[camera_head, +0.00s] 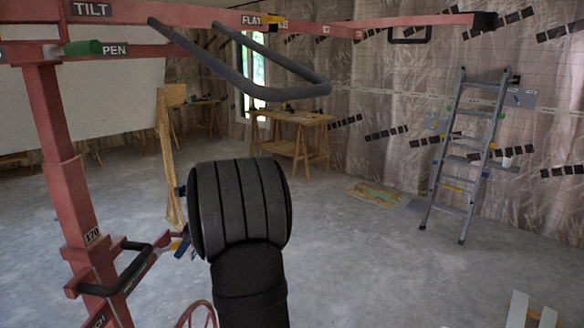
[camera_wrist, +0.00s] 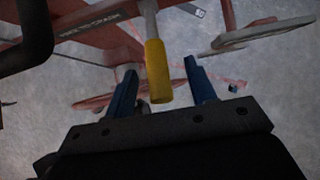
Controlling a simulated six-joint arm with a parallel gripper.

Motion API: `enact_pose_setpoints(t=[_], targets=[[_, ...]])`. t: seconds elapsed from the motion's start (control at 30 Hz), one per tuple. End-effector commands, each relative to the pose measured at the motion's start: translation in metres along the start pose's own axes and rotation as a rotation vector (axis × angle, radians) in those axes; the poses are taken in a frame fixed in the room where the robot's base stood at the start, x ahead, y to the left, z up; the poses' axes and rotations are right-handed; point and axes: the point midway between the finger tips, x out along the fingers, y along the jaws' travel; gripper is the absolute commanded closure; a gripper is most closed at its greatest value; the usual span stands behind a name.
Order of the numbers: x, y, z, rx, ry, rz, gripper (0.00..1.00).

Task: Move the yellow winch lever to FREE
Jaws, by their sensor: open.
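The yellow winch lever (camera_wrist: 157,72) shows in the wrist view as a yellow grip on a pale rod. Its grip end lies between the two blue fingers of my open gripper (camera_wrist: 160,65). There is a visible gap on both sides, and the left finger is nearer to the grip. In the head view, a small bit of the lever's yellow (camera_head: 175,244) shows beside a blue fingertip of my gripper (camera_head: 182,248), left of my dark wrist. My wrist hides most of the gripper there. I see no FREE label in either view.
The red panel lift (camera_head: 52,130) has a mast at left and an arm across the top, with a black loop handle (camera_head: 245,90) hanging from it. A black bar handle (camera_head: 120,275) sits close to the lever. A ladder (camera_head: 465,155) and wooden trestles (camera_head: 298,125) stand farther back.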

Motion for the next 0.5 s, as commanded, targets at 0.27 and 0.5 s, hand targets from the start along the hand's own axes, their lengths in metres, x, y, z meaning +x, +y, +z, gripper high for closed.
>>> enact_pose_setpoints(t=[0.27,0.5], targets=[[-0.028,-0.001,0.000,0.000,-0.001,-0.003,0.49],[-0.053,0.000,0.000,0.000,0.000,-0.003,0.49]])
